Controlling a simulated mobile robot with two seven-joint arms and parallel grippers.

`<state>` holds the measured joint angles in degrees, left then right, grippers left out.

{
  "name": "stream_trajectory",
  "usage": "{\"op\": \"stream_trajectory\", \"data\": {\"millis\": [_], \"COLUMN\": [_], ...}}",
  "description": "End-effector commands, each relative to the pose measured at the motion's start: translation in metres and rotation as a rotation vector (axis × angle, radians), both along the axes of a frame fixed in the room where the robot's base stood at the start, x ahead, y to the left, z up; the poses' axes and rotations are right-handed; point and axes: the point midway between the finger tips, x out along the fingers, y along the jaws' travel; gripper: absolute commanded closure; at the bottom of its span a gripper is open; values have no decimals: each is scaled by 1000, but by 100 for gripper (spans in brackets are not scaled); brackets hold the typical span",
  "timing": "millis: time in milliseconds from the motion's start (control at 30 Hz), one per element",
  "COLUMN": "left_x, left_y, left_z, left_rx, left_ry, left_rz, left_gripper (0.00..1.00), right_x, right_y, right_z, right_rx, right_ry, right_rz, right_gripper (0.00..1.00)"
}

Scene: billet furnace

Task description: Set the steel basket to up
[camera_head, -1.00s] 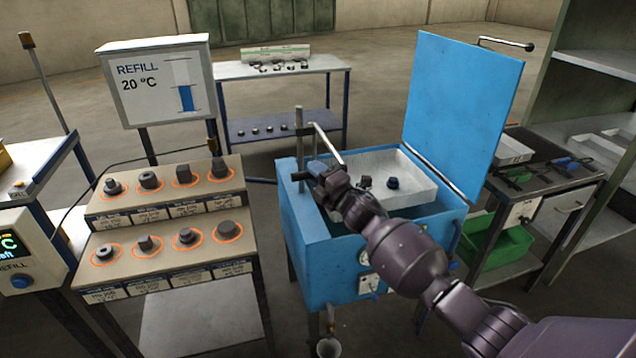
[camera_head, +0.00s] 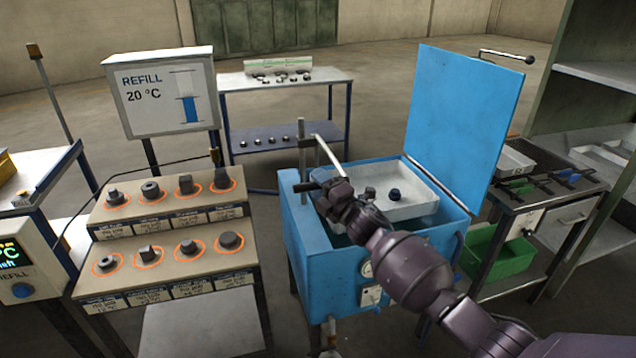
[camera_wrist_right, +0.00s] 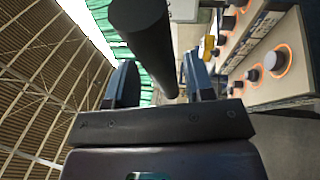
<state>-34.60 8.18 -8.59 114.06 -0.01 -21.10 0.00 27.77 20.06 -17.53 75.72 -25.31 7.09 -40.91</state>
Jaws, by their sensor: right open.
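The steel basket (camera_head: 424,205) is a pale, shallow tray in the mouth of the blue tank (camera_head: 320,262), with a few small dark parts in it. A steel post (camera_head: 303,145) with a bent rod (camera_head: 329,156) stands at the tank's left side. A dark bar-like grip (camera_head: 306,187) is by the post. My right gripper (camera_head: 322,190) is at this grip, over the tank's left part. In the right wrist view, the grip (camera_wrist_right: 145,40) is a thick dark cylinder between the open fingers (camera_wrist_right: 160,85); contact is unclear. My left gripper is out of view.
The blue lid (camera_head: 465,115) stands open behind the tank. A stepped rack (camera_head: 165,215) with several dark parts and a REFILL screen (camera_head: 160,90) are left. A tool cart (camera_head: 530,205) with a green bin (camera_head: 497,250) is right. Open floor lies behind.

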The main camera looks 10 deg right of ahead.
Motion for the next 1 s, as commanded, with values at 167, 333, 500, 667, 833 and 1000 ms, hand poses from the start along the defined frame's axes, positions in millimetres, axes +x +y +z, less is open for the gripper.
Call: {"op": "stream_trajectory", "data": {"millis": [167,333,500,667,833,1000], "left_x": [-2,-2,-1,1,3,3], "left_y": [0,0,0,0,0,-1], "left_z": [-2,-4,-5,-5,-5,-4], "left_rx": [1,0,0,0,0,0], "left_ry": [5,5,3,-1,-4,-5], "left_rz": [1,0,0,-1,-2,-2], "left_gripper": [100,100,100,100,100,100], "right_x": [-23,-51,-74,-86,-90,-90], "right_y": [-11,-25,-35,-41,-42,-42], "right_z": [-6,-12,-15,-17,-17,-17], "right_rx": [-3,-1,-1,0,0,0], "right_ry": [1,0,0,-2,-3,-2], "right_rz": [-1,0,0,0,0,0], "right_gripper": [52,52,52,52,52,52]}}
